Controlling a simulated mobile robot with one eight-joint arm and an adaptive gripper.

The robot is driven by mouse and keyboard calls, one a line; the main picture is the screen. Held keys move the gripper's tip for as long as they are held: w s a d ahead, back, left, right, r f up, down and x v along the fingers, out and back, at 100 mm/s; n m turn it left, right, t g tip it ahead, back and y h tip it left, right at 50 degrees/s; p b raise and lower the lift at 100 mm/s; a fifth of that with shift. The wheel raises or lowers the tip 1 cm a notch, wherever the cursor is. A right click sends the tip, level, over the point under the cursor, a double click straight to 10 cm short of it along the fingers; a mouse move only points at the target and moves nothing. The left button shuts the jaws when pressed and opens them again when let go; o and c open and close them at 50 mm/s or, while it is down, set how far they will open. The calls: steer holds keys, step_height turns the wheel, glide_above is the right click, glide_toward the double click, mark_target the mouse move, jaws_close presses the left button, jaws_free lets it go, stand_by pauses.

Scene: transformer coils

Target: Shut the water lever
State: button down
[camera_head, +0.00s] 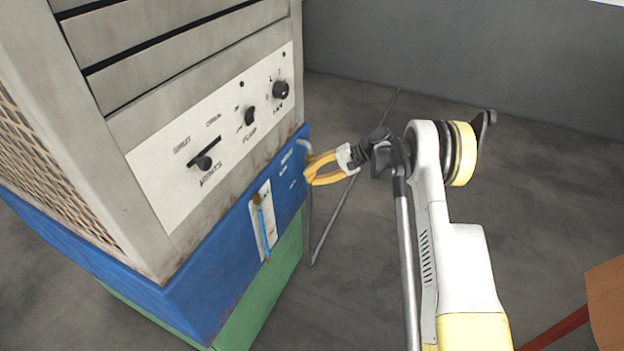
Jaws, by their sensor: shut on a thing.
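A blue lever (263,232) sits on a white vertical plate on the blue lower section of the cabinet (214,287). It hangs almost straight down, with rusty brown ends. My gripper (309,178) is up and to the right of it, apart from it, at the cabinet's right corner. Its yellow fingers bow outward and come together at the tips by a grey bent pipe (303,145). The gripper is shut on this pipe, as far as I can tell; the fingers hide the contact. No writing by the blue lever is readable.
A thin grey rod (335,217) slants behind my gripper. Bare concrete floor (545,185) lies right. An orange-brown object (606,300) stands at the lower right edge.

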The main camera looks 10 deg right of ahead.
steer(key=shift+r, duration=0.15)
stand_by(0.5)
steer(key=c, duration=1.4)
jaws_free()
steer(key=shift+a, duration=0.1)
steer(key=shift+o, duration=0.2)
steer(key=shift+r, duration=0.1)
steer(key=v, duration=1.2)
steer(key=shift+w, duration=0.1)
